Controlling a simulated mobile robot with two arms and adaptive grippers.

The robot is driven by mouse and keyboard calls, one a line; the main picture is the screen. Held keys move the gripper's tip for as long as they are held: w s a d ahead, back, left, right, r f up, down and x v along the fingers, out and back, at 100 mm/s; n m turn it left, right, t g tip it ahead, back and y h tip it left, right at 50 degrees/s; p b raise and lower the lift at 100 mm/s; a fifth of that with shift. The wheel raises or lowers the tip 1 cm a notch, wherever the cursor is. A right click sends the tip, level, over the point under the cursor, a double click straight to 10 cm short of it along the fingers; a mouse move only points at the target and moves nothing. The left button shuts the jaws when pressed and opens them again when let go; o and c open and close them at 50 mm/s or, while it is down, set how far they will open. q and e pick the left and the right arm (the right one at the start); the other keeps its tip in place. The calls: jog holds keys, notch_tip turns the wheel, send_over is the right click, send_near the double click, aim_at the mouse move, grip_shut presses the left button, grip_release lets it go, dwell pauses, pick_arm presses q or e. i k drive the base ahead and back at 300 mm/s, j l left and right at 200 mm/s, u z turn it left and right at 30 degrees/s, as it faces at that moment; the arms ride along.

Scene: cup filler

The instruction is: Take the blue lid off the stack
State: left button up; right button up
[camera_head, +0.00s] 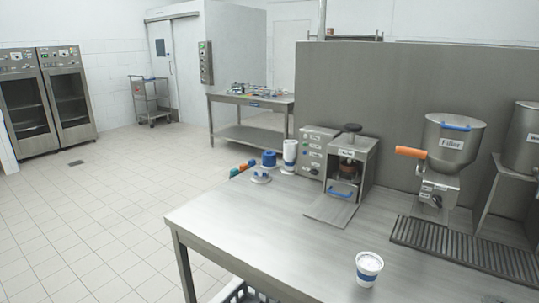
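A small blue stacked-looking item (269,158) stands near the far left corner of the steel table; it is too small to tell whether it is the lid stack. A low white item with blue on it (261,178) lies in front of it on the table. A white cup with a blue band (369,268) stands upright near the table's front edge. Neither of my grippers is in view.
The steel table (220,218) carries a white bottle (290,155), a grey machine with a blue handle (345,170) and a hopper with an orange handle (452,145). Small coloured items line the far left edge. The table's middle is clear. A drain grate (465,250) lies right.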

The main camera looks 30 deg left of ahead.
aim_at(267, 153)
jog(key=i+j+u, duration=0.1)
jog(key=j+u, duration=0.15)
jog(key=i+j+u, duration=0.2)
jog(key=j, duration=0.25)
jog(key=i+j+u, duration=0.15)
jog(key=j+u, duration=0.35)
jog(key=i+j+u, duration=0.2)
jog(key=u, duration=0.25)
jog(key=i+j+u, duration=0.25)
jog(key=u, duration=0.25)
jog(key=i+j+u, duration=0.3)
jog(key=u, duration=0.2)
jog(key=i+j, duration=0.2)
jog(key=i, duration=0.35)
jog(key=i+j, duration=0.15)
jog(key=i, duration=0.45)
jog(key=i+j, duration=0.2)
jog(key=i, duration=0.35)
jog(key=i+l+z, duration=0.1)
jog(key=z, duration=0.4)
jog(key=i+z, duration=0.35)
jog(key=z, duration=0.15)
jog(key=i+j+z, duration=0.15)
jog(key=z, duration=0.35)
jog(key=i+j+z, duration=0.2)
jog(key=z, duration=0.3)
jog(key=i, duration=0.05)
